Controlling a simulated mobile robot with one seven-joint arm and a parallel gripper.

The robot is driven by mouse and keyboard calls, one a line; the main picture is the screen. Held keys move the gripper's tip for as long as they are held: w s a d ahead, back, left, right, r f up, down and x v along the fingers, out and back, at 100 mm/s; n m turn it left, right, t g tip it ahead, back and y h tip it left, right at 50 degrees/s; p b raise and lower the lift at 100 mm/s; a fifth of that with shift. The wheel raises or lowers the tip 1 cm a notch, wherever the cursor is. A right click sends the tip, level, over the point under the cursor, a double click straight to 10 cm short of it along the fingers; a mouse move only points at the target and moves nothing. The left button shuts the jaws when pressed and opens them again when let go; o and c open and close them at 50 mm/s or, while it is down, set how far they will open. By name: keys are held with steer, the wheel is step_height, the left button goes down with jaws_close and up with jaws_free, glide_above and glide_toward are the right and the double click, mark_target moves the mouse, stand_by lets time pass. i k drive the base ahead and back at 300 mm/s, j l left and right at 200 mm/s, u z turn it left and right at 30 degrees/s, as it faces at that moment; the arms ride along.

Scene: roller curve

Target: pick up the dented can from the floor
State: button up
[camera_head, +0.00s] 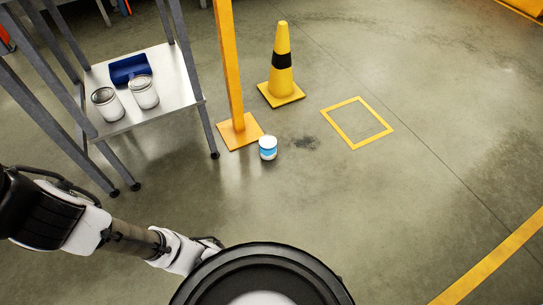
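A small white can with a blue band (268,148) stands upright on the concrete floor, just beside the base plate of a yellow post. It is too small in the view to tell whether it is dented. My arm comes in from the left edge and runs right along the lower left of the view, well short of the can. Its end is hidden behind the large dark round part at the bottom, so my gripper does not show.
A yellow post (229,70) stands left of the can. A yellow cone (281,65) stands behind it. Floor to the can's right is clear, around a yellow square outline (346,103).

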mark_target(267, 144)
steer(key=k+j+z, duration=0.25)
steer(key=k+j, duration=0.2)
steer(key=i+l+u, duration=0.1)
steer(key=i, duration=0.4)
steer(key=i+l+u, duration=0.1)
steer(key=i+l, duration=0.25)
steer(key=i, duration=0.15)
steer(key=i+l+u, duration=0.1)
steer(key=i+l, duration=0.2)
steer(key=i, duration=0.15)
steer(key=i+l+u, duration=0.1)
steer(key=i+l, duration=0.25)
steer(key=i, duration=0.45)
